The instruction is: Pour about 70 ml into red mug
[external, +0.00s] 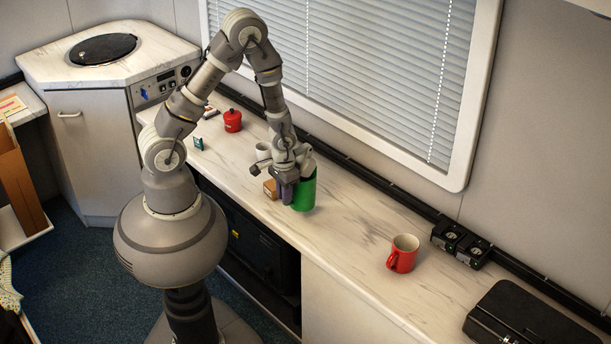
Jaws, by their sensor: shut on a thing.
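The red mug (403,254) stands upright on the marble-patterned counter, right of my gripper, with its handle toward the lower left. Its pale inside shows, but I cannot tell whether it holds any liquid. My gripper (290,186) is shut on a green container (305,192), which looks upright and at or just above the counter. The gripper and arm hide part of its left side and top. The green container and the red mug are well apart.
A white mug (263,151) and a small brown box (270,188) stand close left of my gripper. A red canister (232,120) is farther left. A black case (530,316) and black boxes (460,244) lie right of the red mug. The counter between container and mug is clear.

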